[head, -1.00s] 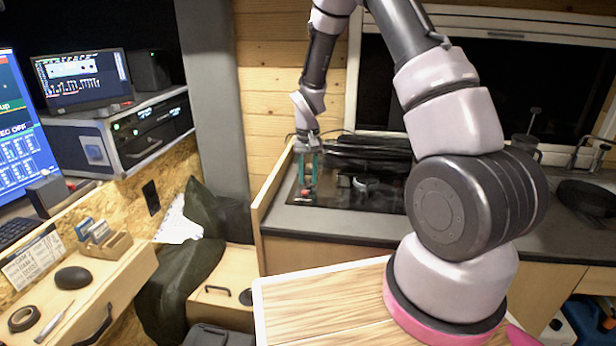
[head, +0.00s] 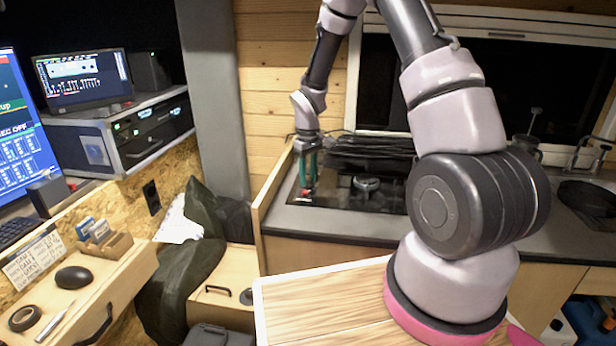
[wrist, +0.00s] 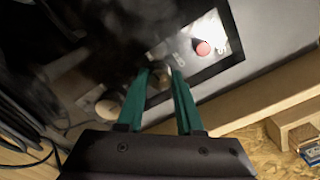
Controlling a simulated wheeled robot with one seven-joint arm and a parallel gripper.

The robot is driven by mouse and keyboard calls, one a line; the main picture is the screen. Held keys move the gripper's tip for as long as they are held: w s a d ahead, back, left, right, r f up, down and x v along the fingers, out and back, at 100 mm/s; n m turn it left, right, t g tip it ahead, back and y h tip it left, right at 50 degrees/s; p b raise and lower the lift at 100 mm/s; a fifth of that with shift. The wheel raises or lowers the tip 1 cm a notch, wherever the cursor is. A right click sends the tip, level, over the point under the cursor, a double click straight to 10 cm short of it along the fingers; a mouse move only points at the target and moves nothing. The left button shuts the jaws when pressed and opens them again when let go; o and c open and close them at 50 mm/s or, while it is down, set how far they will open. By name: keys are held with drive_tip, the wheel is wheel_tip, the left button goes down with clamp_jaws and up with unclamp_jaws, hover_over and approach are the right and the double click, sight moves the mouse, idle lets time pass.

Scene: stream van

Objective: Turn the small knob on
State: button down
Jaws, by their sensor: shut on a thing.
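My gripper (wrist: 163,74) points down at the dark cooktop panel, its two teal fingers close together at the tips. The fingertips are around a small knob (wrist: 160,80), mostly hidden between them and blurred. I cannot read which way the knob points. A pale round knob (wrist: 108,108) sits just left of the left finger in the wrist view. In the head view my gripper (head: 309,187) stands at the left end of the cooktop (head: 345,200).
A low wooden side wall (head: 262,205) borders the counter (head: 330,222) on the left. Dark cables (head: 370,148) lie along the back of the cooktop, and a round dark item (head: 366,183) sits on it right of my gripper. The counter's front strip is clear.

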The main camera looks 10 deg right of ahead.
idle(0.4)
drive_tip(key=c, duration=0.6)
unclamp_jaws()
drive_tip(key=shift+o, duration=0.2)
wheel_tip(320, 180, up, 11)
drive_tip(key=shift+f, duration=0.1)
wheel_tip(320, 180, up, 17)
drive_tip(key=m+t, duration=0.3)
drive_tip(key=m, duration=0.1)
hover_over(308, 177)
drive_tip(key=s+d, duration=0.4)
drive_tip(key=s, duration=0.6)
drive_tip(key=s+d+r+m+t+y, duration=0.1)
drive_tip(key=s+r+m+t, duration=0.1)
drive_tip(key=s, duration=0.6)
drive_tip(key=s+d+r+m+t+y, duration=0.1)
drive_tip(key=s+r+m+t, duration=0.1)
drive_tip(key=s+r+m, duration=0.2)
drive_tip(key=s+r, duration=0.2)
drive_tip(key=s, duration=0.2)
drive_tip(key=shift+s+r, duration=0.3)
drive_tip(key=shift+r, duration=0.05)
